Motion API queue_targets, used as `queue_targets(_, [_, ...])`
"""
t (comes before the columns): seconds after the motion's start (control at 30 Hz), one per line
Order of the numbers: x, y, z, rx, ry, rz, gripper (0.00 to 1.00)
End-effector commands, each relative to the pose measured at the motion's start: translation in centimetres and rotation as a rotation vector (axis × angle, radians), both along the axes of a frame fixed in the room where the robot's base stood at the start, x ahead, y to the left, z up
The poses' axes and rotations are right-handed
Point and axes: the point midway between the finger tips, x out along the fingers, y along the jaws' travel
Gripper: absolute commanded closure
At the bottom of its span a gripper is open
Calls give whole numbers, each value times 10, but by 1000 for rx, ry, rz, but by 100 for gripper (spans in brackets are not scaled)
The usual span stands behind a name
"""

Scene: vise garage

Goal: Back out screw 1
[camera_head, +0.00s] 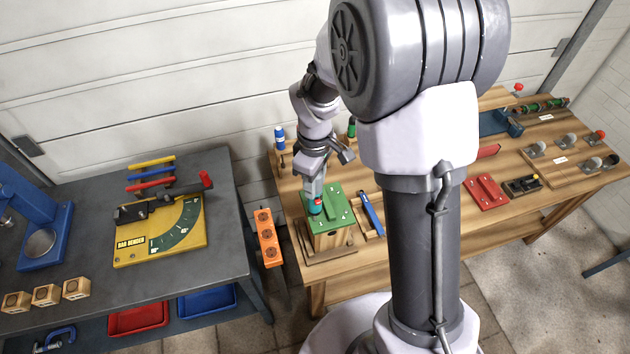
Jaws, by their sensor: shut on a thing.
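My gripper (314,183) points down over the left end of the wooden workbench. It is shut on a small tool with a red and teal handle (315,205), most likely a screwdriver. The tool stands roughly upright over a green plate (339,214) on top of a wooden block (333,240). Small pale dots on the plate look like screw heads. Which one is screw 1 cannot be told. The tool's tip and whatever lies under it are hidden or too small to see.
A blue tool (371,213) lies in a wooden tray just right of the plate. A blue-capped bottle (280,138) stands behind. An orange strip (267,238) hangs at the bench's left edge. A grey table (228,262) with a yellow bar bender (160,229) stands left. My arm hides the bench's middle.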

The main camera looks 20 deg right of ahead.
Motion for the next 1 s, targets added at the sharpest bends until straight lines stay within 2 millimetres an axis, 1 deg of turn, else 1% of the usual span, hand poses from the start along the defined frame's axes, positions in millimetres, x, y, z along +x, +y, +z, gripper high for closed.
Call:
queue_targets(0.03, [-3, 0, -2, 0, 10, -1, 100])
queue_targets(0.27, [-3, 0, -3, 0, 10, -1, 100])
queue_targets(1.0, [-2, 0, 3, 1, 8, -1, 100])
